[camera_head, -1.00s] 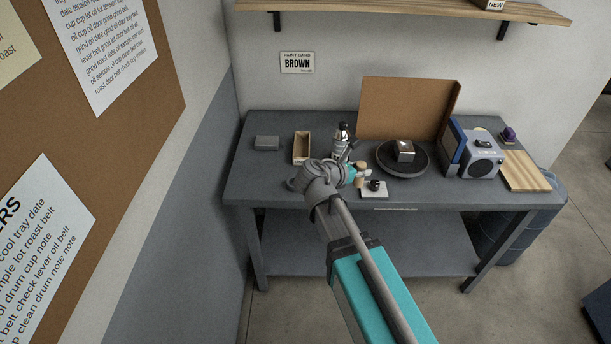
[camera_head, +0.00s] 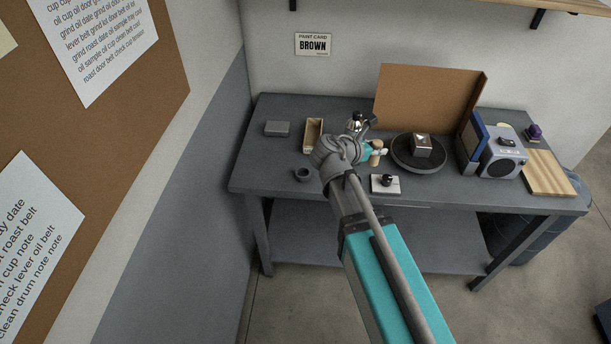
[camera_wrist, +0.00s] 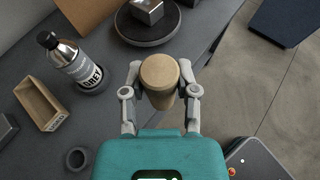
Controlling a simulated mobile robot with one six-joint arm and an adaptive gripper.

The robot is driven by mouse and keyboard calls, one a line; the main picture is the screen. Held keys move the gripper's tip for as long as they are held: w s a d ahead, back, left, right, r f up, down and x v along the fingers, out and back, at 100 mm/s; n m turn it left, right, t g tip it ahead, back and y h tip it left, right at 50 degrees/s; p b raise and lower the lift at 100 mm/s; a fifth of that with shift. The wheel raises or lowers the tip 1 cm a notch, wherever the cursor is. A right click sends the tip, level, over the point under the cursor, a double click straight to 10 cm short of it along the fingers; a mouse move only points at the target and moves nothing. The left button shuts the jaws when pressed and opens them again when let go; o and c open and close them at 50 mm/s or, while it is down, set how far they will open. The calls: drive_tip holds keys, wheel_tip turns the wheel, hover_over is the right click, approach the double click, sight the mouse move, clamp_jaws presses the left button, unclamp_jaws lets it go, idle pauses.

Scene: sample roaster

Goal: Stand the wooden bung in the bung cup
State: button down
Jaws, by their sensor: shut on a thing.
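The wooden bung (camera_wrist: 160,80) is a tan, rounded, tapered piece. My gripper (camera_wrist: 160,76) is shut on it, one finger on each side, and it appears clear of the bench. In the head view the bung (camera_head: 376,153) shows at my gripper, left of the turntable and above the bench front. A small dark grey round cup, which looks like the bung cup (camera_head: 303,175), stands at the bench's front left, to the left of my gripper. It also shows in the wrist view (camera_wrist: 77,159) at lower left, with its opening upward and apparently empty.
A bottle (camera_wrist: 72,62) and an open wooden box (camera_wrist: 42,104) stand behind the cup. A white block with a black knob (camera_head: 386,184) lies at the bench's front edge. A round turntable (camera_head: 419,166) and a blue-grey machine (camera_head: 500,160) are to the right.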

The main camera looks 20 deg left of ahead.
drive_tip(key=shift+f, duration=0.1)
drive_tip(key=s+a+f+n+y+b, duration=0.1)
drive_tip(key=s+a+f+b, duration=0.1)
drive_tip(key=a, duration=0.6)
drive_tip(key=s+a+f+n+t+y+b, duration=0.1)
drive_tip(key=s+a+f+n+y+b, duration=0.1)
drive_tip(key=s+a, duration=0.3)
drive_tip(key=a+f+b, duration=0.1)
drive_tip(key=a, duration=0.2)
drive_tip(key=shift+s+a+f+t+b, duration=0.2)
drive_tip(key=shift+s+f+t+b, duration=0.05)
drive_tip(key=shift+f+t+b, duration=0.1)
drive_tip(key=w+a+f+b, duration=0.6)
drive_tip(key=w+f+b, duration=0.3)
drive_tip(key=w, duration=0.2)
drive_tip(key=shift+w, duration=0.35)
